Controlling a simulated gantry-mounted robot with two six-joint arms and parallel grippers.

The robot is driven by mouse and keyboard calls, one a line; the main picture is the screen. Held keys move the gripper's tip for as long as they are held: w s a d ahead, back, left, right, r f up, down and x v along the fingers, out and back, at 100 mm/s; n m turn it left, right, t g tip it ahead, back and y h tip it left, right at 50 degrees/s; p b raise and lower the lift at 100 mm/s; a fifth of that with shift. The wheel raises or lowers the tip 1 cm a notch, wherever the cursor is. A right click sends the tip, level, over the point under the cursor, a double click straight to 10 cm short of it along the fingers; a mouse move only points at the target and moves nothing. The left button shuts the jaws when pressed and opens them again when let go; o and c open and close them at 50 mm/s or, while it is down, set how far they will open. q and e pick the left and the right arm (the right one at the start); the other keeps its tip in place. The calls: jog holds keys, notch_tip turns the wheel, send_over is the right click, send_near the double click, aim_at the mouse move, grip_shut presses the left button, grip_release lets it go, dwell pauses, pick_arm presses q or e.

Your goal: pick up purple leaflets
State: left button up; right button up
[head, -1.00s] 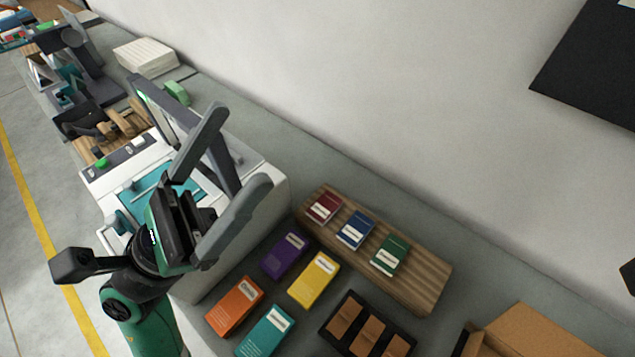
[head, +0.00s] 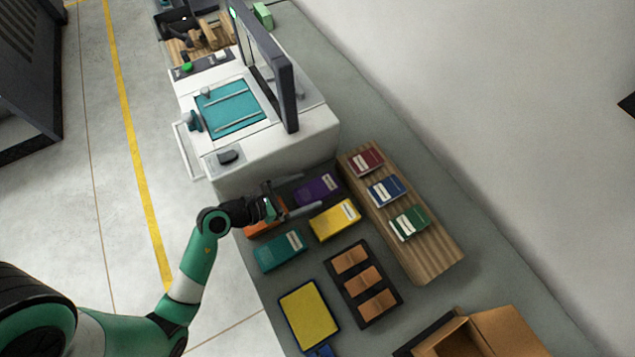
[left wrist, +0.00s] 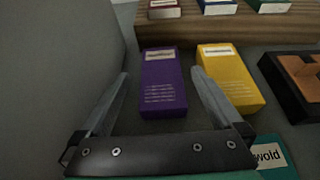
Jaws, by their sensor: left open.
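The purple leaflets (head: 317,188) lie as a flat stack on the grey table, beside the white machine. My left gripper (head: 300,200) is open and reaches in low over the orange leaflets (head: 262,228), with its fingers pointing at the purple stack. In the left wrist view the purple stack (left wrist: 163,85) is straight ahead, with its near end between the two fingertips (left wrist: 162,85). The fingers do not visibly grip it. The orange stack is partly hidden under my gripper. My right gripper is not in view.
Yellow leaflets (head: 335,219) lie close to the right of the purple ones, and teal leaflets (head: 280,252) nearer. A wooden riser (head: 430,252) holds red, blue and green booklets behind. The white machine (head: 270,157) stands close on the left. A black tray (head: 383,305) and cardboard box (head: 497,333) are to the right.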

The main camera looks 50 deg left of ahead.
aim_at(324, 185)
pick_arm(q)
jog(key=shift+w+d+f, duration=0.1)
jog(key=shift+w+f, duration=0.1)
jog(key=shift+w, duration=0.2)
jog(key=shift+w+f, duration=0.2)
jog(key=b+x, duration=0.2)
jog(key=x, duration=0.2)
jog(key=shift+w, duration=0.35)
jog(key=c, duration=1.4)
jog(key=shift+r, duration=0.1)
